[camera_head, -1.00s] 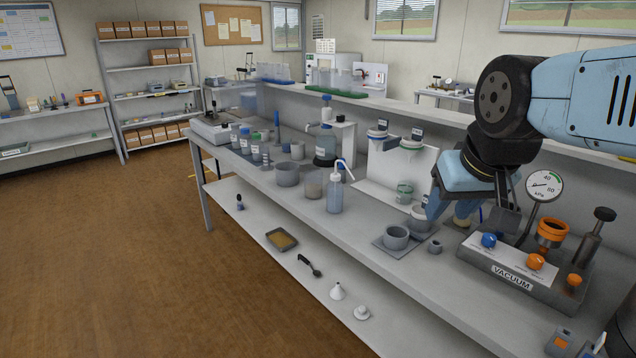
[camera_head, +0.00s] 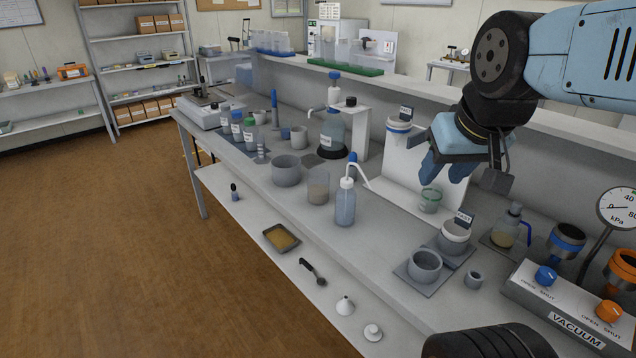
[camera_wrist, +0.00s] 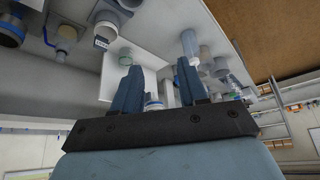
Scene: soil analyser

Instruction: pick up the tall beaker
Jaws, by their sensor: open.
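A clear beaker (camera_head: 318,187) with a tan tint low down stands upright on the bench, between a grey pot (camera_head: 286,171) and a wash bottle (camera_head: 345,205). It looks like the tall beaker. My gripper (camera_head: 447,172) is open and empty, up in the air to the right of the beaker and wash bottle, apart from both. In the wrist view its two blue fingers (camera_wrist: 159,72) stand apart with nothing held between them. The small bench vessels there are hard to tell apart.
A green-banded glass (camera_head: 430,200) and a white stand (camera_head: 398,165) are near my gripper in the picture. A grey cup (camera_head: 425,266), a flask (camera_head: 508,228) and a vacuum unit (camera_head: 572,305) are at right. A large bottle (camera_head: 332,135) stands behind the beaker.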

